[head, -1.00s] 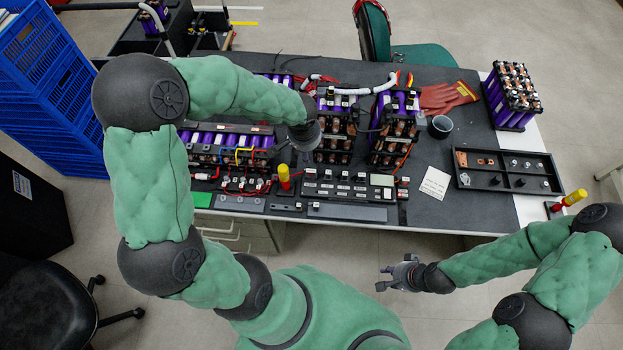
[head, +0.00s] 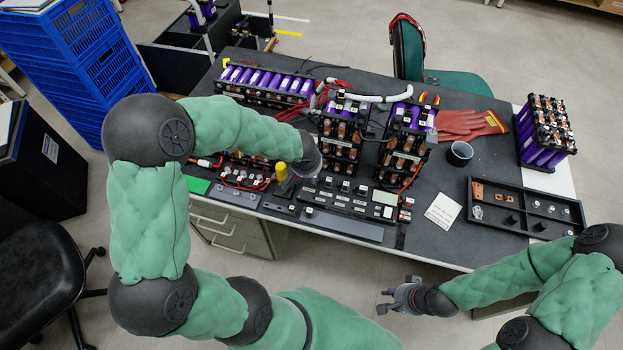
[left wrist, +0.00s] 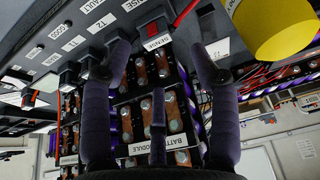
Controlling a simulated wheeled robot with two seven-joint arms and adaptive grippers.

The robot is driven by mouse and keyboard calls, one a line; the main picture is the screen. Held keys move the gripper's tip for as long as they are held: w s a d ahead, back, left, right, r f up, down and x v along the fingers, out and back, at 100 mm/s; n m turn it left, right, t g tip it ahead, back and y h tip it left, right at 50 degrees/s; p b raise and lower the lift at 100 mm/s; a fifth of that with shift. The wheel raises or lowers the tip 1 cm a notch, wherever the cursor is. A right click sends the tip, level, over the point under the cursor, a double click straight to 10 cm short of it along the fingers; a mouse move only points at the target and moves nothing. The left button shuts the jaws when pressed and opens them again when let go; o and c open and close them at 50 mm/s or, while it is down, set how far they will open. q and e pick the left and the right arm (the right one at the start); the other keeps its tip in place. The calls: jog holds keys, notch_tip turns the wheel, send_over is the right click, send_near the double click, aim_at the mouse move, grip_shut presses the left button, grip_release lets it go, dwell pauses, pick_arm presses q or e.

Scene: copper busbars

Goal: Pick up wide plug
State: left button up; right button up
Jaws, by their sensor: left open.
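A dark panel strip with white labels and several small black plugs (head: 346,187) lies along the table's front. I cannot tell which plug is the wide one. In the left wrist view the labelled strip (left wrist: 72,45) crosses the upper left, with dark plugs along its edge. My left gripper (left wrist: 160,62) is open, its fingers spread with nothing visibly held between them. One finger overlaps the plugs in that view; I cannot tell if it touches. In the head view my left wrist hides most of this gripper, near the strip's left end. My right gripper (head: 384,300) appears open and empty, off the table's front edge.
Battery modules (head: 341,140) stand behind the strip. A black parts tray (head: 525,226), a cup (head: 459,154) and red gloves (head: 465,124) lie right.

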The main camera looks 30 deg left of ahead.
pick_arm(q)
jog(key=b+x, duration=0.1)
jog(key=x, duration=0.1)
jog(key=s+x, duration=0.1)
jog(key=x, duration=0.1)
jog(key=shift+f+b, duration=0.15)
jog(key=shift+b, duration=0.2)
jog(key=shift+w+f, duration=0.3)
jog(key=shift+f, duration=0.15)
jog(key=shift+c, duration=0.3)
jog(key=shift+r, duration=0.1)
jog(key=c, duration=0.9)
